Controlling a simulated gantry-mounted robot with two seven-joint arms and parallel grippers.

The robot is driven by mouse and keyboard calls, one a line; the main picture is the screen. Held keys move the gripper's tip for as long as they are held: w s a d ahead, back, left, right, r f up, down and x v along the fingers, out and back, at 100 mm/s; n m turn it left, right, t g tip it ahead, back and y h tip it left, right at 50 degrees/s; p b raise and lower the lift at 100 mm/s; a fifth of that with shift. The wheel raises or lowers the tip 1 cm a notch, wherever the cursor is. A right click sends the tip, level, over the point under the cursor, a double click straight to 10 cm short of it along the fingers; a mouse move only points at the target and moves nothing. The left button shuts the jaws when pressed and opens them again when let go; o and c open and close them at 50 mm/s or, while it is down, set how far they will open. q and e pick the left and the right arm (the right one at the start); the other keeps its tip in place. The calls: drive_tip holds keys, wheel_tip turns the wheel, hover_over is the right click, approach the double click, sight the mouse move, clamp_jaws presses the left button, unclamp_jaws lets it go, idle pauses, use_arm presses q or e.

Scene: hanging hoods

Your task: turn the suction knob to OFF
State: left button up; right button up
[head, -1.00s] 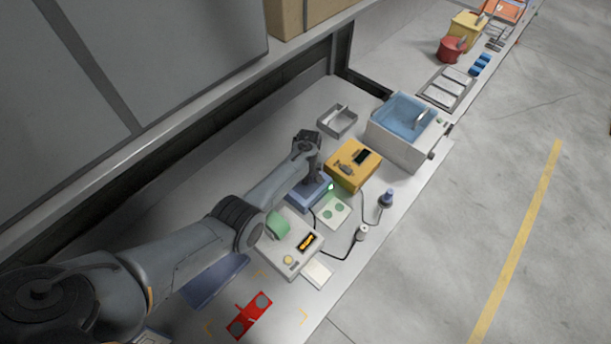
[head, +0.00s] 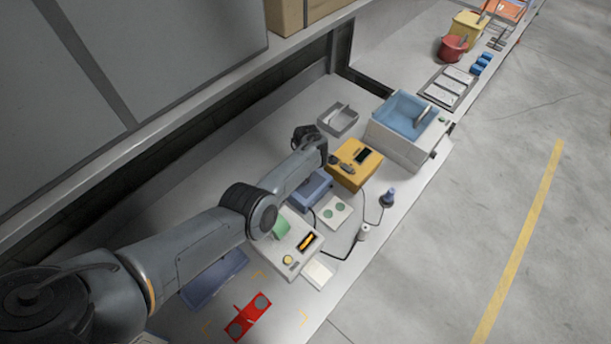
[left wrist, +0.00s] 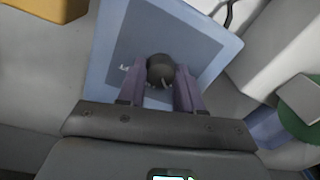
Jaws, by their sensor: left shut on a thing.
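The suction knob (left wrist: 160,68) is a round dark cap in the left wrist view. It sits on a blue panel (left wrist: 205,48) with a grey-blue inset and a small white mark at its left. My left gripper (left wrist: 161,75) has its two purple-grey fingers closed on the knob's left and right sides. In the head view, the blue box (head: 314,190) stands on the bench beside my left arm. My left gripper's fingers are hidden there, and I cannot read the knob's setting. My right gripper is not in view.
A yellow box (head: 355,174) stands close behind the blue box. A white unit with a green pad (head: 282,228) stands in front. A grey tray (head: 338,121) and blue-topped basin (head: 405,115) stand farther back.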

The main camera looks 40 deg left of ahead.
use_arm(q)
drive_tip(key=shift+f+n, duration=0.1)
drive_tip(key=shift+n, duration=0.9)
drive_tip(key=o, duration=1)
drive_tip(key=shift+a, duration=0.1)
drive_tip(key=r+p, duration=0.1)
drive_tip(key=r, duration=0.4)
drive_tip(key=r+p, duration=0.2)
drive_tip(key=r, duration=0.4)
drive_tip(key=shift+w+a, duration=0.1)
drive_tip(key=shift+w, duration=0.1)
drive_tip(key=shift+f, duration=0.1)
